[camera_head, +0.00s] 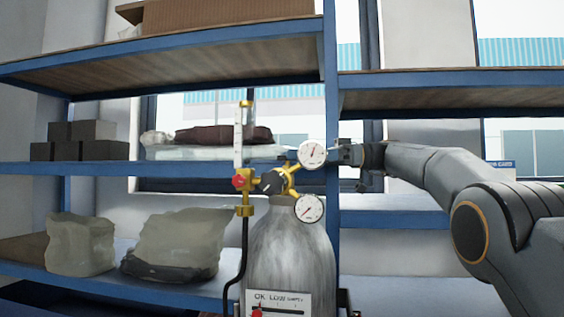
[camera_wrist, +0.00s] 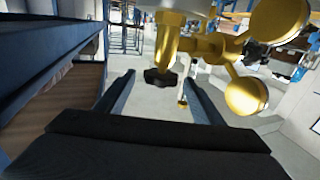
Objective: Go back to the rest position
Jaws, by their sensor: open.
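My arm reaches in from the right in the head view, and my gripper (camera_head: 345,153) is at the right of the upper gauge, partly hidden behind it. In the wrist view my gripper (camera_wrist: 158,85) shows two dark fingers spread apart with nothing held between them. A black knob (camera_wrist: 160,78) on the brass regulator (camera_wrist: 205,48) appears beyond and between the fingertips; I cannot tell if they touch it. In the head view the regulator (camera_head: 275,182) sits on top of a grey gas cylinder (camera_head: 291,250) with two white round gauges (camera_head: 312,154) and a red knob.
Blue shelving (camera_head: 332,110) stands behind the cylinder, close to my gripper. Its shelves hold dark blocks (camera_head: 80,141), a brown bundle (camera_head: 222,136) and cloudy wrapped lumps (camera_head: 178,243). A clear flow tube (camera_head: 239,142) rises at the regulator's left, and a black hose (camera_head: 242,262) hangs down.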

